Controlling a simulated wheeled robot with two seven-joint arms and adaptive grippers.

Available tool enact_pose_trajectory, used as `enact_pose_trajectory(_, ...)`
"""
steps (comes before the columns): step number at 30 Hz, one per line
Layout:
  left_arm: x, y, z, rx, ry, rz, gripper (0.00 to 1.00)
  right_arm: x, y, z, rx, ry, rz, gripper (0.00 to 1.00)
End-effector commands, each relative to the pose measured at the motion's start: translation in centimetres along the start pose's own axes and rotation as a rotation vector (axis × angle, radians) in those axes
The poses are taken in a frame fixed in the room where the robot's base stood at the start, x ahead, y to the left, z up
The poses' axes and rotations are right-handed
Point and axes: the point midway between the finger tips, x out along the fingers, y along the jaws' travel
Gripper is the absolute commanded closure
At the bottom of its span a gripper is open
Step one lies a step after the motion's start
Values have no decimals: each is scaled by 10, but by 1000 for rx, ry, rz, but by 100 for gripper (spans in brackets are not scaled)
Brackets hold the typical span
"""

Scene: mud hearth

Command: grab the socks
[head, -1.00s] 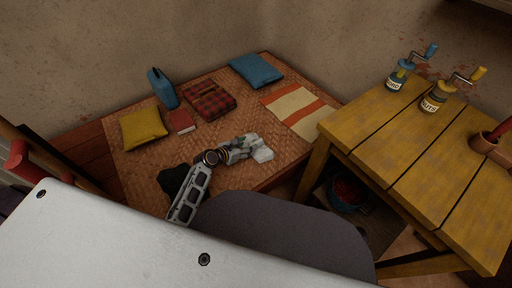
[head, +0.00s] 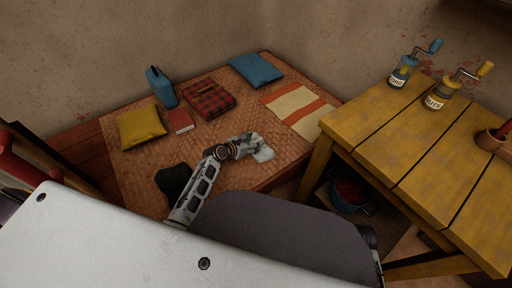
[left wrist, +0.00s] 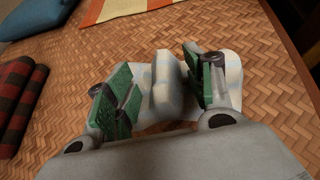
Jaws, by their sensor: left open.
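The pale white-grey socks (head: 265,153) lie on the woven mat near its front right edge, partly hidden by my left gripper in the head view. My left gripper (head: 254,147) is low over them, open. In the left wrist view the socks (left wrist: 166,88) show as a pale folded shape between the green-padded fingers of the left gripper (left wrist: 160,92). Part of them also shows beyond the right finger. I cannot tell whether the fingers touch them. My right gripper is not in view.
A yellow wooden table (head: 420,150) stands close on the right.

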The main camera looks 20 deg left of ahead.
Motion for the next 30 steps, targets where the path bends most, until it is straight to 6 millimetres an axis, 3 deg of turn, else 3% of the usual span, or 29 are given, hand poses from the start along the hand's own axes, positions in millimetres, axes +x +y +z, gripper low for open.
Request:
enact_pose_trajectory(14,0,0,0,0,1,0,46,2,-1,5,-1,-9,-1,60)
enact_pose_trajectory(26,0,0,0,0,1,0,98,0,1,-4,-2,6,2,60)
enact_pose_trajectory(30,0,0,1,0,-1,0,100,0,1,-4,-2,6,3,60)
